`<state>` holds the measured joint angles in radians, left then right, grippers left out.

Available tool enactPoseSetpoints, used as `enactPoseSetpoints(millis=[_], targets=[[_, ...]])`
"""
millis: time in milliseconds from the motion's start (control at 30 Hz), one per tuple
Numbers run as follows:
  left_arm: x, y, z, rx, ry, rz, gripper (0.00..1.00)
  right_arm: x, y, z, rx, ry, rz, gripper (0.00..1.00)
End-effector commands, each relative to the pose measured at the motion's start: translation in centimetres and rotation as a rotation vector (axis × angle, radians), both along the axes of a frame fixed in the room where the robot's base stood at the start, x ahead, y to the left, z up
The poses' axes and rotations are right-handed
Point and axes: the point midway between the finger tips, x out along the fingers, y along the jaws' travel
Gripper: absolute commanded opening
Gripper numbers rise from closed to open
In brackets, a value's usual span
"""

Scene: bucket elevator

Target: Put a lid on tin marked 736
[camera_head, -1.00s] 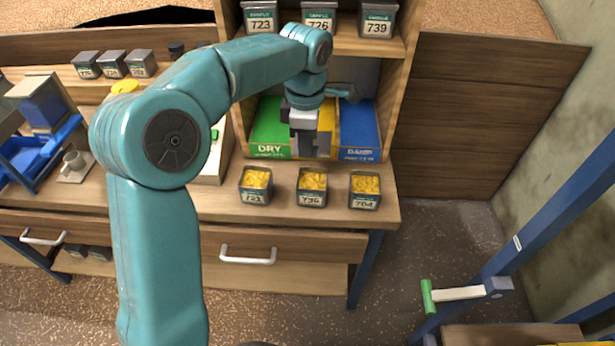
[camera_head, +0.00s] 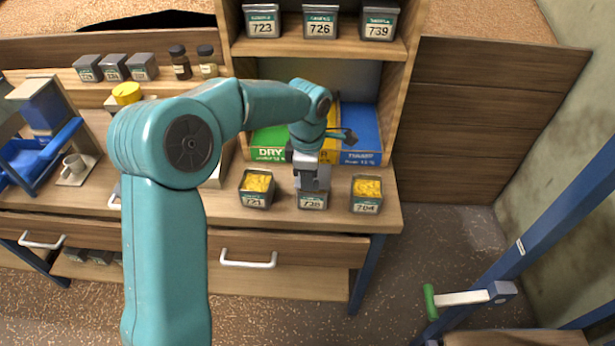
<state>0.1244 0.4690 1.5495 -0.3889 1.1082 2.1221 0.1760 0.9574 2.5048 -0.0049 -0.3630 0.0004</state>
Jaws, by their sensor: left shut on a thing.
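The tin marked 736 (camera_head: 313,202) stands on the bench between the tins marked 721 (camera_head: 256,189) and 704 (camera_head: 366,194). Its label reads less sharply now. My left gripper (camera_head: 312,186) points down right over its top and is shut on what appears to be a grey lid, mostly hidden by the fingers. No yellow filling shows in this tin now. I cannot tell whether the lid touches the rim. Tins 721 and 704 are open with yellow filling. My right gripper is not in view.
Behind the tins are green (camera_head: 268,143) and blue (camera_head: 361,137) trays, with a partly hidden yellow one between. Tins 723, 726 and 739 stand on the shelf (camera_head: 315,47) above. Several more tins and two jars stand at the back left.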

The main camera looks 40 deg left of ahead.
Motion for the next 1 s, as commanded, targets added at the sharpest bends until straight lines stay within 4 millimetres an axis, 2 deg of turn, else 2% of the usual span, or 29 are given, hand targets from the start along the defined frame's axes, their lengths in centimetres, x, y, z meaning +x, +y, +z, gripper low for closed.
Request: enactPoseSetpoints(millis=[367, 400, 467, 767, 900, 1000], targets=[[0.0, 0.0, -1.0, 0.0, 0.0, 0.0, 0.0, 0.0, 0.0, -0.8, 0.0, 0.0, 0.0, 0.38], [0.0, 0.0, -1.0, 0.0, 0.0, 0.0, 0.18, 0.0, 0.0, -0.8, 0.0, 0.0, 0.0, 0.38], [0.0, 0.0, -0.9, 0.0, 0.0, 0.0, 0.34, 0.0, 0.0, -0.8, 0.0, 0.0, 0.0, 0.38], [0.0, 0.0, -0.7, 0.0, 0.0, 0.0, 0.34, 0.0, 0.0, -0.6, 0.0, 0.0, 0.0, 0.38], [0.0, 0.0, 1.1, 0.0, -0.001, 0.0, 0.34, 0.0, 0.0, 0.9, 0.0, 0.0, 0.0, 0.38], [0.1, 0.0, 3.0, 0.001, -0.006, 0.001, 0.34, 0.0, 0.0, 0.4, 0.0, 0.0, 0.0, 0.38]])
